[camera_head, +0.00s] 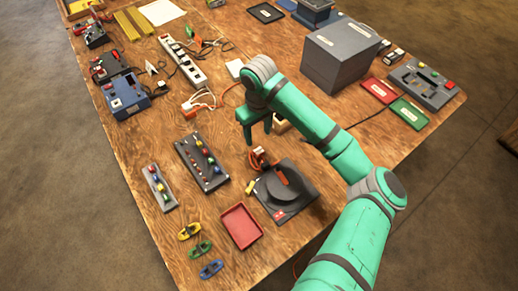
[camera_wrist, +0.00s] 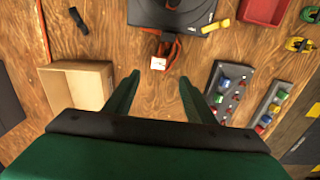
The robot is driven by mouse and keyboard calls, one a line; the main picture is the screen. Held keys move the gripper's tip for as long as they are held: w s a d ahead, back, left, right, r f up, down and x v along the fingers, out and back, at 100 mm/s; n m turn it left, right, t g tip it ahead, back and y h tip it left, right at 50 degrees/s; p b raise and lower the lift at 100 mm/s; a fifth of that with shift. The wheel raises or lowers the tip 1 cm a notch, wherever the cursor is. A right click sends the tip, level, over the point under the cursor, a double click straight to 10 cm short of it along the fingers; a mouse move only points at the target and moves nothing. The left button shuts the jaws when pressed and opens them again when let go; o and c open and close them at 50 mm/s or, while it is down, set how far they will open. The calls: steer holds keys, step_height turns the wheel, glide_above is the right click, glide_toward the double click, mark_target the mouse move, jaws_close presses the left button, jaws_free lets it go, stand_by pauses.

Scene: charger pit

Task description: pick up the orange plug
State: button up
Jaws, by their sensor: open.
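The orange plug (camera_head: 259,158) lies on the wooden table beside a black pad-like device (camera_head: 300,212), with orange cable around it. In the wrist view the plug (camera_wrist: 160,62) shows a pale face towards me, and its orange cable runs up to the black device (camera_wrist: 150,14). My gripper (camera_head: 259,132) points down above the table, behind the plug in the head view. In the wrist view my gripper (camera_wrist: 158,80) has its two fingers apart with bare wood between them. The plug is just past the fingertips, and nothing is held.
A light wooden box (camera_wrist: 78,88) stands left of my fingers in the wrist view. A panel of coloured buttons (camera_wrist: 229,90) is on the right. A yellow piece (camera_head: 250,187) and a red tray (camera_head: 240,226) are near the device. A grey box (camera_head: 340,58) stands behind my arm.

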mark_target(259, 151)
step_height(259, 151, down, 9)
steer(key=shift+w+f, duration=0.15)
steer(key=shift+f, duration=0.7)
steer(key=shift+d, duration=0.1)
steer(key=c, duration=1.2)
steer(key=shift+r, duration=0.1)
